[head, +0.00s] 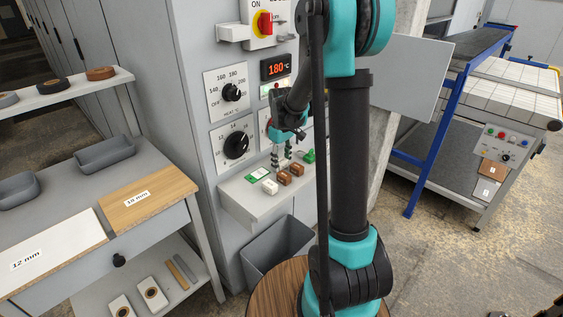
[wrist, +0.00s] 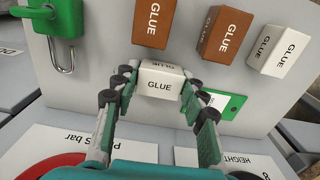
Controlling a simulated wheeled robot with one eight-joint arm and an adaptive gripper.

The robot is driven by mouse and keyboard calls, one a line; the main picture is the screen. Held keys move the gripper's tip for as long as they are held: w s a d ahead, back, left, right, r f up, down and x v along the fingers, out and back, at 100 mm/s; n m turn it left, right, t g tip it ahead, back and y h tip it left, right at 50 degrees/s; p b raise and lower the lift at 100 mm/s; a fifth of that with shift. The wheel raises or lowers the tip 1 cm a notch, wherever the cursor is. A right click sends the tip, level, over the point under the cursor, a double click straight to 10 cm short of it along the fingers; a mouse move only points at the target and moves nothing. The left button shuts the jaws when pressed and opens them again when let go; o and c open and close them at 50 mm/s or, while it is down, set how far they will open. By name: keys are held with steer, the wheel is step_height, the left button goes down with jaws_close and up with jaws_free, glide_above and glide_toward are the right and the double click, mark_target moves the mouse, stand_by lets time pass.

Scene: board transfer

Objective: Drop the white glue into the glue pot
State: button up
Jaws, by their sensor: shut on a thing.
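My gripper (wrist: 160,92) is shut on a white glue block (wrist: 160,84) labelled GLUE, with one finger on each side of it. In the head view my gripper (head: 281,160) points down over the small grey shelf of the machine. Another white glue block (wrist: 278,50) stands apart on that shelf; it also shows in the head view (head: 270,187). The held block is hard to make out in the head view. I cannot make out a glue pot in either view.
Two brown glue blocks (wrist: 152,22) (wrist: 226,34), a green padlock (wrist: 55,18) and a green-edged card (wrist: 228,103) are on the shelf (head: 238,205). A grey bin (head: 285,247) stands below. The control panel with knobs (head: 231,92) rises behind the shelf.

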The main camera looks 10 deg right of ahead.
steer(key=shift+f, duration=0.15)
steer(key=o, duration=1.1)
steer(key=shift+o, duration=0.2)
